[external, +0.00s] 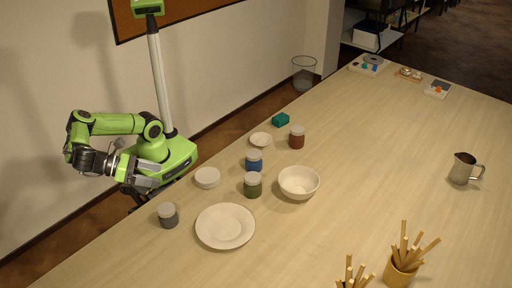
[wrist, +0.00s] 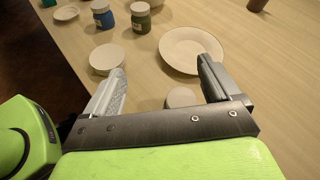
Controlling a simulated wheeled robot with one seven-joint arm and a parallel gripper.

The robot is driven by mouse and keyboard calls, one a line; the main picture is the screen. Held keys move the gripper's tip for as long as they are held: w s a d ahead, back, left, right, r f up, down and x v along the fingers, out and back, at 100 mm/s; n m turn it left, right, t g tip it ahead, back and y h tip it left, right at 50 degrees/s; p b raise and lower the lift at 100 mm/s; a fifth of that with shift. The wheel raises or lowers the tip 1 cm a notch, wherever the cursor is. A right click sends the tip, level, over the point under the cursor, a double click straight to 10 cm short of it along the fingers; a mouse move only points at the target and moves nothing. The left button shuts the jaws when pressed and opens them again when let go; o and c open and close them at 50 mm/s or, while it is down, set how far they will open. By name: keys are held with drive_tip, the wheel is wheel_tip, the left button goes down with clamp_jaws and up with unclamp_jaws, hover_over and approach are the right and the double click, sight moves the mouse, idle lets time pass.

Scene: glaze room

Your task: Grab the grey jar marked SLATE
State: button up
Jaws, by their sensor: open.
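The grey jar (external: 168,218) with a pale lid stands upright near the table's left edge in the external view. No marking on it is legible. In the wrist view only its pale lid (wrist: 181,97) shows, low between the fingers and nearer the right one; my gripper's body hides the rest. My gripper (external: 152,178) is open and empty, above and to the left of the jar in the external view, apart from it. In the wrist view its two fingers (wrist: 160,68) are spread wide.
A white plate (external: 225,226) lies just right of the jar.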

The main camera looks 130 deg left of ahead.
drive_tip(key=s+d+r+m+t+p, duration=0.1)
drive_tip(key=s+d+r+m+t, duration=0.5)
drive_tip(key=s+d, duration=0.3)
approach(158, 209)
drive_tip(key=shift+n, duration=0.3)
drive_tip(key=b+x, duration=0.1)
drive_tip(key=x, duration=0.3)
drive_tip(key=f+b+x, duration=0.1)
drive_tip(key=b+x, duration=0.1)
drive_tip(key=x, duration=0.2)
drive_tip(key=b+x, duration=0.2)
drive_tip(key=x, duration=0.2)
drive_tip(key=shift+s+a+f, duration=0.15)
drive_tip(key=shift+a, duration=0.2)
drive_tip(key=shift+c, duration=0.3)
drive_tip(key=c, duration=1.2)
